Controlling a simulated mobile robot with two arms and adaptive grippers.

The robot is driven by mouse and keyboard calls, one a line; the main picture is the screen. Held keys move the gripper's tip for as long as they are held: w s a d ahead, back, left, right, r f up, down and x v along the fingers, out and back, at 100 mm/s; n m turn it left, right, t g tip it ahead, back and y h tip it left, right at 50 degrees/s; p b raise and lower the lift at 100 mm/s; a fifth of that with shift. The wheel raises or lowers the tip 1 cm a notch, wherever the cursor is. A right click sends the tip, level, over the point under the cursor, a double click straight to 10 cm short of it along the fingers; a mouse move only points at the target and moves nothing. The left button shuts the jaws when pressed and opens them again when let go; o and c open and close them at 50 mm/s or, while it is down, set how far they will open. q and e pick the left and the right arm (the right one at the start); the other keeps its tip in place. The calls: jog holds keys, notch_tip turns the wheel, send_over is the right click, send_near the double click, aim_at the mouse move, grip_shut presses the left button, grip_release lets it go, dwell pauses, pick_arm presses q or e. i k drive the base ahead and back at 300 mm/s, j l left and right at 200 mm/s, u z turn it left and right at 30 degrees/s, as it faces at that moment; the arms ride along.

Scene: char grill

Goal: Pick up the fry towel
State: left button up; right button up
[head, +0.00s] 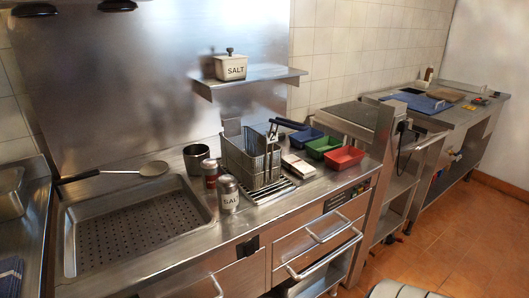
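A folded pale cloth with dark stripes (298,166) lies on the steel counter just right of the fry baskets (250,155). A blue striped towel (11,274) lies at the lower left, cut off by the picture edge. I cannot tell from this view which of these is the fry towel. Neither of my grippers is in view, and nothing touches either cloth.
Salt shakers (229,193), a steel cup (195,158) and green (323,147), red (344,157) and blue (305,137) trays surround the baskets. A perforated pan (140,235) fills the left counter. A shelf (250,82) hangs above. Floor (450,240) is open at right.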

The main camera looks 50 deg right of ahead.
aim_at(303, 170)
jog(key=z, duration=4.55)
jog(key=u, duration=2.7)
jog(key=i+z, duration=0.5)
jog(key=i, duration=0.15)
